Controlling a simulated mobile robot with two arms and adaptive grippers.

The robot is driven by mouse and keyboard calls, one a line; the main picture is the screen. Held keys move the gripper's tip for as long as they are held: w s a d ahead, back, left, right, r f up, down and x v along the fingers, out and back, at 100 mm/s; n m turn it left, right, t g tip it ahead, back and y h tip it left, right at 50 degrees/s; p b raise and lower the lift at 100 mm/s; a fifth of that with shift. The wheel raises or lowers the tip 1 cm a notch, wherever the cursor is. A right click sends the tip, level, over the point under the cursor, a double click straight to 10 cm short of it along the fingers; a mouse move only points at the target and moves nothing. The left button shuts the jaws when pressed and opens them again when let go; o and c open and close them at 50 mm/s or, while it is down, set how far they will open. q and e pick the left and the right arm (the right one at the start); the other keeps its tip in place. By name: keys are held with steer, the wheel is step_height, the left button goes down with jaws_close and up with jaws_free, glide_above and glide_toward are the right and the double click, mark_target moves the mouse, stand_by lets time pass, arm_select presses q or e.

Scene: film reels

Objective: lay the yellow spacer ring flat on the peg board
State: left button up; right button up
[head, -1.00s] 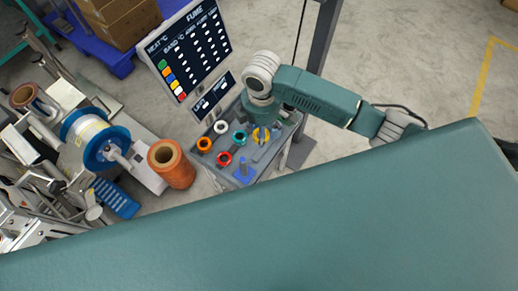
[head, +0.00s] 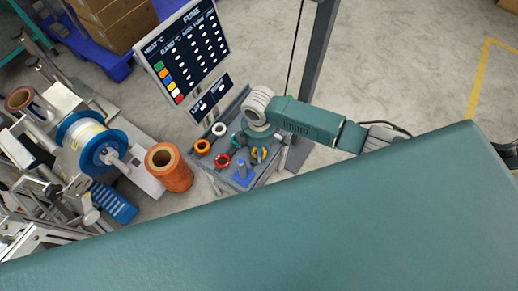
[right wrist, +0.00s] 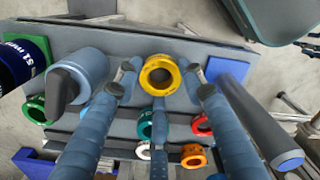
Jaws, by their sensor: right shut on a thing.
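The yellow spacer ring (right wrist: 160,75) is between the fingers of my right gripper (right wrist: 160,78) in the right wrist view. The fingers are shut on it from both sides. In the head view the ring (head: 259,154) shows below my right wrist, over the grey board (head: 218,176). Which part is the peg board is hard to tell. Whether the ring touches the surface cannot be told. My left gripper is not in view.
Orange (head: 202,146), white (head: 219,129), red (head: 222,160) and teal (head: 238,140) rings sit on the board near my right gripper. A display panel (head: 185,55) stands behind it. An orange spool (head: 168,168) is to the left. A large teal surface (head: 300,225) fills the foreground.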

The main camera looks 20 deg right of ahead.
steer(key=shift+f, duration=0.1)
steer(key=o, duration=1.2)
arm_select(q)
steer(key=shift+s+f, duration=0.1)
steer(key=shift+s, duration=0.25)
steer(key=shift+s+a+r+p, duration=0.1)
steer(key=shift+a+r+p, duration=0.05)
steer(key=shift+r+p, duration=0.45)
arm_select(e)
step_height(320, 180, up, 12)
steer(key=shift+r, duration=0.15)
